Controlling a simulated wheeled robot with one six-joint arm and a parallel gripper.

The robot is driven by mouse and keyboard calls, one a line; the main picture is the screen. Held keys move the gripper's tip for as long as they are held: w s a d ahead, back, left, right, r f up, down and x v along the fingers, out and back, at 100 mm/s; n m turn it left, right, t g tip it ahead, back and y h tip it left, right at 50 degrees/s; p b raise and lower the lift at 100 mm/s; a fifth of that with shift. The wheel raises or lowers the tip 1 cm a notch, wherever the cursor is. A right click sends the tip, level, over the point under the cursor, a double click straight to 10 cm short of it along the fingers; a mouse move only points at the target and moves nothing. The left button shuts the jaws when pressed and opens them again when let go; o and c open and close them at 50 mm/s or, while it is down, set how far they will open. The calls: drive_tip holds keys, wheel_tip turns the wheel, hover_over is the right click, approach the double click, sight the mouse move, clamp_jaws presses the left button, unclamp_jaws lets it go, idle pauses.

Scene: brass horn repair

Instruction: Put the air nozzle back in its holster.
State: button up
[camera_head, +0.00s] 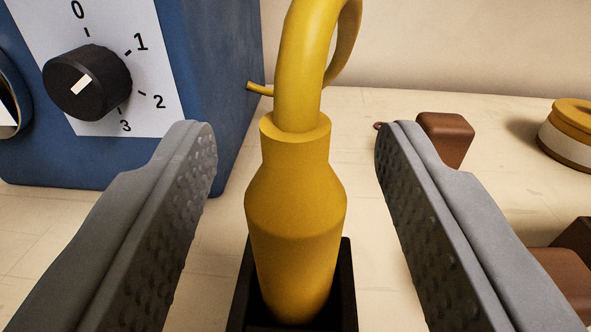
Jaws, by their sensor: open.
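The yellow air nozzle (295,205) stands upright in the middle of the view, with its lower end inside the black holster (346,285). A thick yellow hose (306,60) rises from its top and curls over to the right at the upper edge. My gripper (293,140) is open, with one grey finger on each side of the nozzle. There is a clear gap between each finger and the nozzle. The bottom of the holster is hidden by the nozzle and the picture's edge.
A blue box (225,90) with a black dial (87,82) stands at the left, close to the left finger. A brown block (446,138) sits behind the right finger. Another brown piece (555,280) lies lower right. A yellow and white round container (570,135) stands at far right.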

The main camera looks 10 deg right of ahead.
drive_tip(key=shift+s, duration=0.1)
drive_tip(key=v, duration=1.7)
drive_tip(key=shift+s, duration=0.1)
drive_tip(key=s+d+r+n+t+y, duration=0.15)
drive_tip(key=s+r+y, duration=0.25)
drive_tip(key=s+r, duration=1.05)
drive_tip(key=s+d+n+g, duration=0.1)
drive_tip(key=s+d, duration=0.1)
drive_tip(key=s, duration=1.8)
drive_tip(key=shift+s+d+r, duration=0.3)
drive_tip(key=shift+d+r, duration=0.05)
